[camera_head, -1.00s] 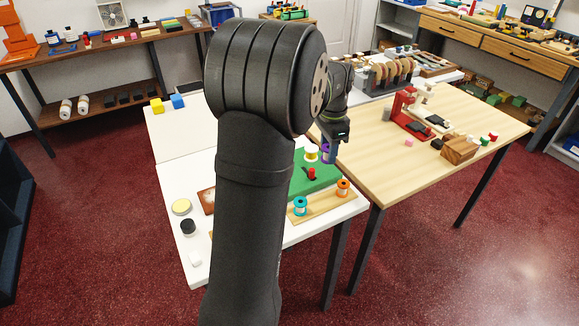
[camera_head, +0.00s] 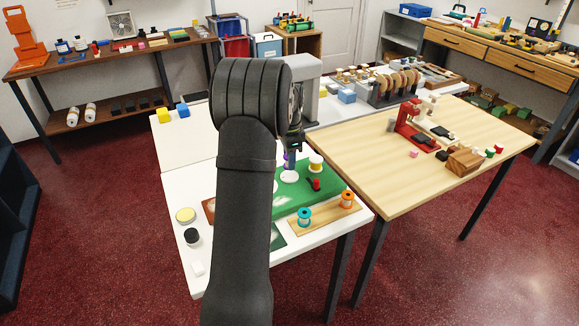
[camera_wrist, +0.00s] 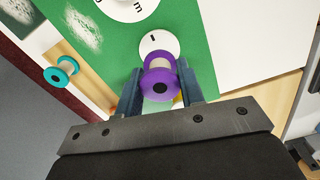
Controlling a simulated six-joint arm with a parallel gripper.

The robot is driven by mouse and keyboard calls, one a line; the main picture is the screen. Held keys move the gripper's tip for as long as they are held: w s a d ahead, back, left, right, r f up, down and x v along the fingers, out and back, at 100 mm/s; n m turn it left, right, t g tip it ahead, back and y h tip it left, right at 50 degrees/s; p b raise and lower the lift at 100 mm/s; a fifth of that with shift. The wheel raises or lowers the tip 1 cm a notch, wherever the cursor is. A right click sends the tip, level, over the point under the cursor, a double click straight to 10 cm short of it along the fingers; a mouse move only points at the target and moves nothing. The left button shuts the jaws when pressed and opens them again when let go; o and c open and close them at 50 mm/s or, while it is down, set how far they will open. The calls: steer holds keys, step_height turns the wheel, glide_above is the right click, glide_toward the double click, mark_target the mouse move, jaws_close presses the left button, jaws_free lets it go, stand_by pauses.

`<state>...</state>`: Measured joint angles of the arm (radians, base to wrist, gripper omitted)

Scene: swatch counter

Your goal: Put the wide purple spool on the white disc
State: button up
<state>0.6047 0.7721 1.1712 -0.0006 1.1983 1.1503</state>
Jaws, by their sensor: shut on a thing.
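The wide purple spool (camera_wrist: 160,82) is between the two fingers of my gripper (camera_wrist: 159,90) in the wrist view, with its pale middle showing. My gripper is shut on it. In the head view my arm hides much of the gripper, and a bit of the purple spool (camera_head: 287,159) shows over the green mat. A white disc (camera_wrist: 157,42) with a dark mark lies on the mat, partly covered by the spool in the wrist view. It also shows just below the spool in the head view (camera_head: 289,177). I cannot tell whether they touch.
A yellow spool (camera_head: 316,163) stands close to the right, with a red piece (camera_head: 314,184) nearer. Teal (camera_head: 304,217) and orange (camera_head: 347,199) spools stand on a wooden strip. Another white disc (camera_wrist: 128,6) lies on the green mat (camera_wrist: 110,40).

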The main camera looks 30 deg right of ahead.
steer(key=shift+f, duration=1.7)
steer(key=shift+f, duration=0.15)
steer(key=o, duration=1)
steer(key=shift+c, duration=0.2)
step_height(320, 180, up, 12)
steer(key=shift+r, duration=0.2)
step_height(320, 180, down, 12)
steer(key=shift+r, duration=1.65)
